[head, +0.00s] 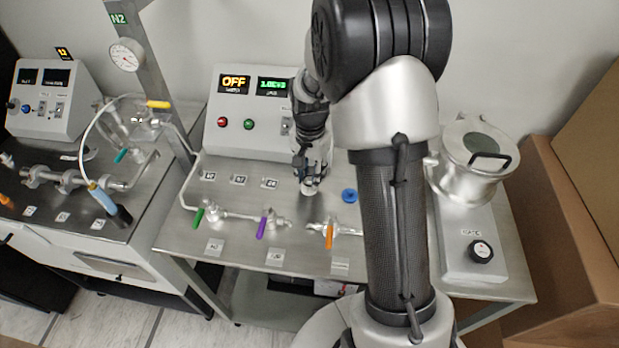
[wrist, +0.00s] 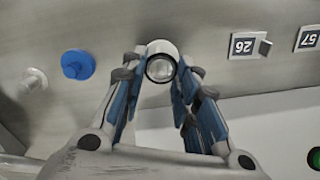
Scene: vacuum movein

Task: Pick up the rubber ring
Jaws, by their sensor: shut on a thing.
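My gripper (head: 309,178) is over the steel bench top, in front of the control box. In the wrist view its fingertips (wrist: 161,72) are closed in on a small round piece with a dark ring-shaped edge and a pale centre, which appears to be the rubber ring (wrist: 161,68). A pale round body shows just behind the dark edge. In the head view a small pale piece (head: 308,189) shows at the fingertips. I cannot tell whether it touches the bench.
A blue knob-like piece (head: 349,195) is on the bench to the right of my gripper. Glass tubing with green (head: 198,216), purple (head: 262,227) and orange (head: 329,237) valve handles runs along the front. A lidded metal pot (head: 470,165) stands at the right.

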